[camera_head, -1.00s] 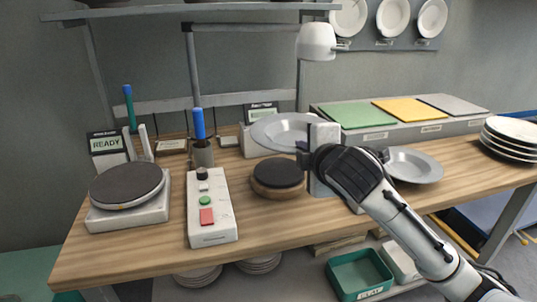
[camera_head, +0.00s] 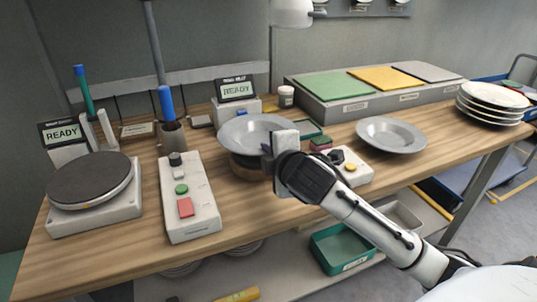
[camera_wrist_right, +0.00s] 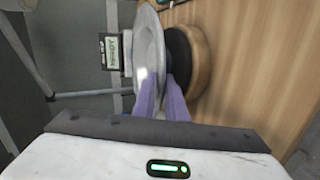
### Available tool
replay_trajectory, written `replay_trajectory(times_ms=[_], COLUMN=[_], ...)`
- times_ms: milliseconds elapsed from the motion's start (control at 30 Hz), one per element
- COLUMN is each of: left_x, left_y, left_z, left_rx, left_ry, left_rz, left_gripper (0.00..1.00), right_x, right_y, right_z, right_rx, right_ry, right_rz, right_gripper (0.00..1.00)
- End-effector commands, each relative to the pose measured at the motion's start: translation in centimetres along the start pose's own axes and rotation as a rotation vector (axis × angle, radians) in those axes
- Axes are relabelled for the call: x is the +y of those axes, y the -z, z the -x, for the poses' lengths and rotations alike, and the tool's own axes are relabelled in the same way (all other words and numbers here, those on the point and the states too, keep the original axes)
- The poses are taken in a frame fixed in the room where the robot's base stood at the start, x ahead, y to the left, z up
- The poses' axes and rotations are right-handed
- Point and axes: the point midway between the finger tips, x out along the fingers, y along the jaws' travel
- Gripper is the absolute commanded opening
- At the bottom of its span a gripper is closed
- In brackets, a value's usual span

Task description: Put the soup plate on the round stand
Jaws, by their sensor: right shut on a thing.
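A grey soup plate (camera_head: 256,131) is held roughly level by its right rim in my right gripper (camera_head: 270,153), which is shut on it. The round stand (camera_head: 246,172), a wooden disc with a dark top, is directly beneath the plate and mostly hidden by it in the head view. In the right wrist view the plate (camera_wrist_right: 149,50) is edge-on between the purple fingers (camera_wrist_right: 164,95), close against the dark top of the stand (camera_wrist_right: 198,62). I cannot tell whether they touch. My left gripper is not in view.
A second grey plate (camera_head: 391,135) lies to the right, near a small white box with knobs (camera_head: 351,172). A white control box (camera_head: 188,200) and a round-topped scale (camera_head: 92,190) stand left. Behind are a display (camera_head: 236,92) and coloured boards (camera_head: 334,86). White plates (camera_head: 494,98) are stacked far right.

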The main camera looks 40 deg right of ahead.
Motion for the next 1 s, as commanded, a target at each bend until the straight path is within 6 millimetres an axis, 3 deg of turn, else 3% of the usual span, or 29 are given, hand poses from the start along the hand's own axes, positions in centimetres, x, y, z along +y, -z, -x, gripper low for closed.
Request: replay_trajectory(times_ms=[233, 267, 367, 767, 1000], left_x=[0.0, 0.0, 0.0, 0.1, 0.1], left_y=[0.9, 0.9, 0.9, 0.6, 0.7], left_z=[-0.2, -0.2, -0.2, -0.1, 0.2], left_rx=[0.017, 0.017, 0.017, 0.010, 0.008], left_ry=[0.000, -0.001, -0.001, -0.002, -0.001], left_rz=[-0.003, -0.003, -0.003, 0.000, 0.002], left_gripper=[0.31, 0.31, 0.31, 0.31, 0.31], right_x=[-0.1, -0.4, -0.4, -0.3, -0.3], right_y=[0.0, 0.0, 0.0, 0.0, 0.0], right_z=[-0.1, -0.2, -0.2, 0.7, 5.5], right_rx=[0.001, 0.000, 0.000, 0.000, 0.003], right_ry=[-0.010, -0.002, -0.002, -0.002, -0.003], right_rz=[-0.001, 0.000, 0.000, 0.001, 0.000], right_gripper=[0.00, 0.17, 0.31, 0.31, 0.31])
